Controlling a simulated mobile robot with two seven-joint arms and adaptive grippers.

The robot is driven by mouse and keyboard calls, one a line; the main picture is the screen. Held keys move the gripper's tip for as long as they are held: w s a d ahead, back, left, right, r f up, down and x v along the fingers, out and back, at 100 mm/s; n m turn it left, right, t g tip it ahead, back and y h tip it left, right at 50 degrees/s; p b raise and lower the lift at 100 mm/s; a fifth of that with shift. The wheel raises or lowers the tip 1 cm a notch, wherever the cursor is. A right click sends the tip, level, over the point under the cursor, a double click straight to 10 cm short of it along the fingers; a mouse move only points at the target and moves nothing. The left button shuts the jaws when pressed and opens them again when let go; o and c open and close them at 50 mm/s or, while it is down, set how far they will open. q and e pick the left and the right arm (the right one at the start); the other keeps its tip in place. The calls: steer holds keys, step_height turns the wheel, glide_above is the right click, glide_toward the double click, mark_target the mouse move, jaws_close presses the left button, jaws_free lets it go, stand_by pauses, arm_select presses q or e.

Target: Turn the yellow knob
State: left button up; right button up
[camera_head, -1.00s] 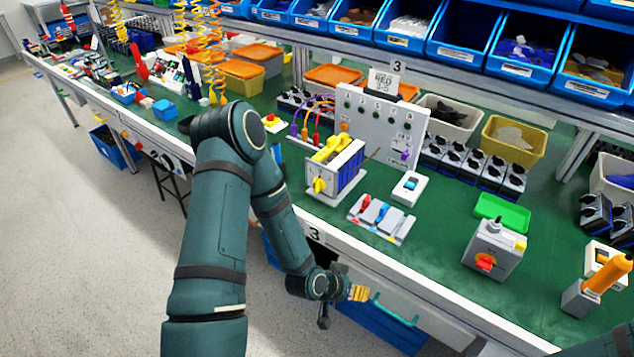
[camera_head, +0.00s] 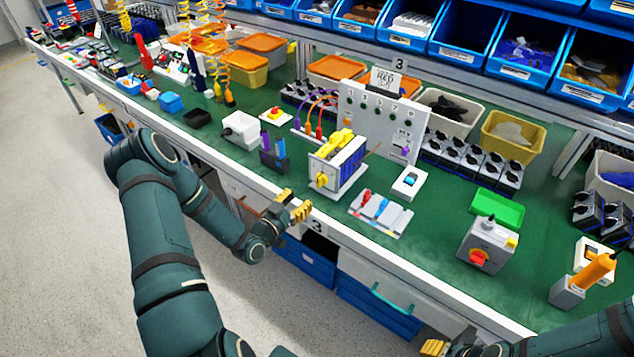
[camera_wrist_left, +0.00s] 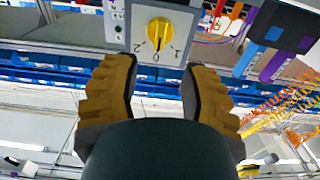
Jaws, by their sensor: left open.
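The yellow knob (camera_head: 322,180) is on the front face of a grey switch unit (camera_head: 338,160) with blue-black layers, standing near the table's front edge. In the left wrist view the knob (camera_wrist_left: 159,29) sits on a grey plate marked 1, 0 and 2, at the top between the fingers. My left gripper (camera_head: 299,209) has yellow fingers and is at the table's front edge, below and left of the knob. In the left wrist view it (camera_wrist_left: 157,85) is open and empty, apart from the knob. My right gripper (camera_head: 433,348) shows only a yellow fingertip at the bottom edge.
Purple and blue tools (camera_head: 272,152) stand just left of the switch unit. A tray with coloured levers (camera_head: 380,212) lies to its right, and a grey box with a red knob (camera_head: 487,245) farther right. An upright grey panel (camera_head: 380,117) is behind. Green tabletop is bare between them.

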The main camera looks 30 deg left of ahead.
mark_target(317, 182)
arm_select(q)
steer(key=w, duration=0.9)
steer(key=shift+d, duration=0.35)
jaws_close()
